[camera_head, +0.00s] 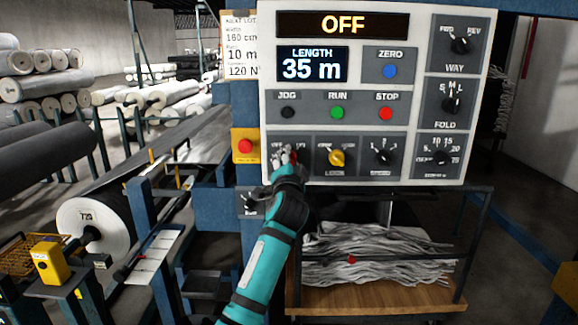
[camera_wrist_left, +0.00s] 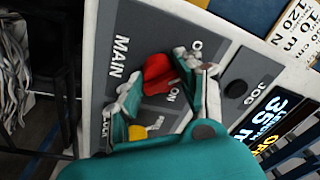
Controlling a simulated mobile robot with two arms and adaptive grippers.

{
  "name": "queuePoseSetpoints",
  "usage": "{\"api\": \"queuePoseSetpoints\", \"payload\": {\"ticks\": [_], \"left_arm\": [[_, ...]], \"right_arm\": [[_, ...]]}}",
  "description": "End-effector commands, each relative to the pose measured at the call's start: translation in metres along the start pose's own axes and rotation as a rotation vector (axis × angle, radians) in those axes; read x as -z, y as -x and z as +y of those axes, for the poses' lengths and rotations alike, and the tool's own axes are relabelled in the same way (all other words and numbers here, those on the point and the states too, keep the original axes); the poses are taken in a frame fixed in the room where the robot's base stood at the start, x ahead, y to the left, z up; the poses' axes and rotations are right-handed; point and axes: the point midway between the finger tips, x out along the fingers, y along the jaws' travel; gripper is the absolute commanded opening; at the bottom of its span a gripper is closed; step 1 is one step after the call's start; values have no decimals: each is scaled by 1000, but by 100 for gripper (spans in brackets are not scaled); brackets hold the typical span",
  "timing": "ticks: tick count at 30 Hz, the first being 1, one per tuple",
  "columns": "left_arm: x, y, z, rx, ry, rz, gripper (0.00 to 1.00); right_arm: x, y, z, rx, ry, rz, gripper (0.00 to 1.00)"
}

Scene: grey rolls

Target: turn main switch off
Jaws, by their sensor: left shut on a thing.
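The main switch is a red knob (camera_wrist_left: 158,74) on a grey plate lettered MAIN, at the lower left of the white control panel (camera_head: 430,100). In the head view my left gripper (camera_head: 286,157) covers most of the knob and its labels. In the left wrist view the fingers of my left gripper (camera_wrist_left: 168,88) are shut on the knob from both sides. ON and part of another label show beside it; where the knob points is hard to tell. The top display (camera_head: 343,24) reads OFF. My right gripper is in neither view.
A yellow knob (camera_head: 337,158) sits just right of the main switch. A red button on a yellow box (camera_head: 245,146) is close to its left. JOG, RUN and STOP buttons are above. A shelf of grey cloth (camera_head: 380,250) stands below the panel.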

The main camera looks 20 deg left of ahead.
Motion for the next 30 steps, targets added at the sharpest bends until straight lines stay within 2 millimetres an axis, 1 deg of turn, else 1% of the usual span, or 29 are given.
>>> {"api": "queuePoseSetpoints", "payload": {"ticks": [1, 13, 14, 18, 19, 26, 30], "left_arm": [[-2, 0, 3, -4, 7, -4, 4], [-2, 0, 3, -5, 13, -5, 4], [-2, 0, 3, -5, 12, -5, 39], [-2, 0, 2, -4, 11, -5, 57], [-2, 0, 2, -3, 11, -5, 60], [-1, 0, 1, -1, 10, -3, 60], [0, 7, 1, -1, 10, -2, 60]], "right_arm": [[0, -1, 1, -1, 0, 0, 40], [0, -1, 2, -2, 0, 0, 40], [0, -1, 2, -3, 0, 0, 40], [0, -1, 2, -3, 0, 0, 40], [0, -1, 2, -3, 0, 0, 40], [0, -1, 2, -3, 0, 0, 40], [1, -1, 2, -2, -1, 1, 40]]}}
